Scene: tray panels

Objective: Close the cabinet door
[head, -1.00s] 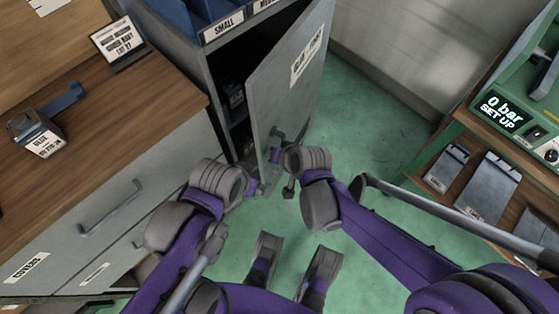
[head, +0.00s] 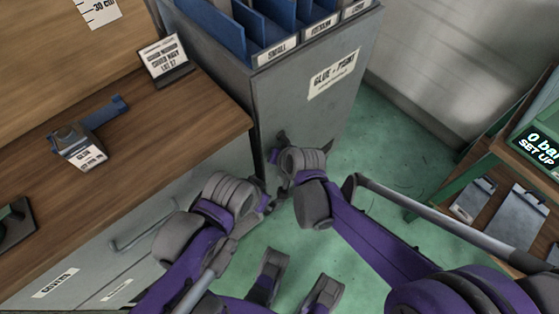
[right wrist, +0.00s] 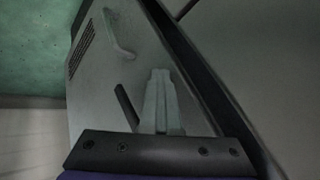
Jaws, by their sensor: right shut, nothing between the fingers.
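The grey cabinet door (head: 311,103), labelled "GLUE + PAINT", stands almost flush with the front of the cabinet (head: 218,65) in the head view. In the right wrist view the door (right wrist: 100,75) shows with a handle (right wrist: 119,35) and vent slots, and a dark narrow strip runs along its right edge, so it looks slightly ajar. My right gripper (head: 281,152) is shut and empty in front of the door's lower part; I cannot tell if it touches. Its closed fingers show in the wrist view (right wrist: 161,100). My left gripper (head: 269,203) is low beside the cabinet, its jaws unclear.
Blue dividers (head: 270,22) stand on top of the cabinet. A wooden-topped drawer counter (head: 130,155) is at left, with a blue-handled tool on it. A green bench (head: 470,170) with a display is at right. Green floor (head: 400,140) is free between.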

